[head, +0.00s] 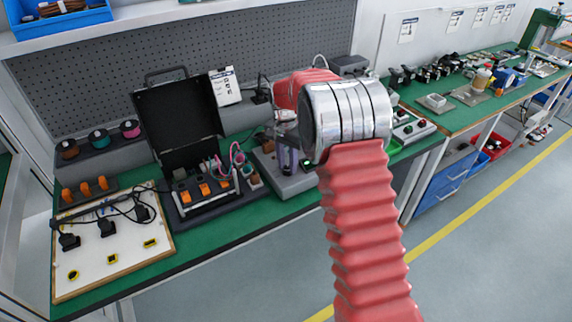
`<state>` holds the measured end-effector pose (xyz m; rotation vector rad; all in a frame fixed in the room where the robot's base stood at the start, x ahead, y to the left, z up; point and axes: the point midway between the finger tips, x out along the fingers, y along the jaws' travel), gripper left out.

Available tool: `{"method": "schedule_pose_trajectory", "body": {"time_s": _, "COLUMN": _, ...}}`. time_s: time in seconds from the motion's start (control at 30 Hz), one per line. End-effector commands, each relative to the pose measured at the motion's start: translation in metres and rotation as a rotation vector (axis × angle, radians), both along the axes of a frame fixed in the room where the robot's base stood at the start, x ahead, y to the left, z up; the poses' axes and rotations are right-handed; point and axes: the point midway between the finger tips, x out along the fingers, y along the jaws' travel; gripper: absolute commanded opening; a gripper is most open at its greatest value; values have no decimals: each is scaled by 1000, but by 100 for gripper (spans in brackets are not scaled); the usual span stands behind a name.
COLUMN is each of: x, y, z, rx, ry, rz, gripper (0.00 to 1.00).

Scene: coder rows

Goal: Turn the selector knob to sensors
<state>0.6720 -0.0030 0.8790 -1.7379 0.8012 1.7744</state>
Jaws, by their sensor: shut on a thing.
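In the head view, a grey control box (287,183) sits on the green bench top near the middle, with a small lit green display (307,163). My gripper (287,168) is partly visible over this box, its dark fingers pointing down at the box's top. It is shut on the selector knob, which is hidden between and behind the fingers. The knob's pointer and the position labels, including sensors, cannot be read. My red arm with its silver joint covers the right part of the box.
An open black case (178,117) with orange parts stands left of the box. A white board (98,250) with black plugs lies further left. A red-and-green button panel (412,126) is right of my arm. A grey pegboard (240,45) rises behind; the floor in front is clear.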

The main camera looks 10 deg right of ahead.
Motion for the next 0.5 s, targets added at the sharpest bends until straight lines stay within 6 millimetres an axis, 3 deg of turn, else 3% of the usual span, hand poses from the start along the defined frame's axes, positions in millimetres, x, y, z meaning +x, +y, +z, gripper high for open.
{"method": "schedule_pose_trajectory", "body": {"time_s": 0.27, "x": -5, "y": -2, "z": -5, "rx": -2, "ry": 18, "rz": -2, "gripper": 3}}
{"method": "schedule_pose_trajectory", "body": {"time_s": 0.3, "x": -5, "y": -2, "z": -5, "rx": -2, "ry": 18, "rz": -2, "gripper": 27}}
{"method": "schedule_pose_trajectory", "body": {"time_s": 0.5, "x": -3, "y": -1, "z": -3, "rx": -1, "ry": 11, "rz": -1, "gripper": 41}}
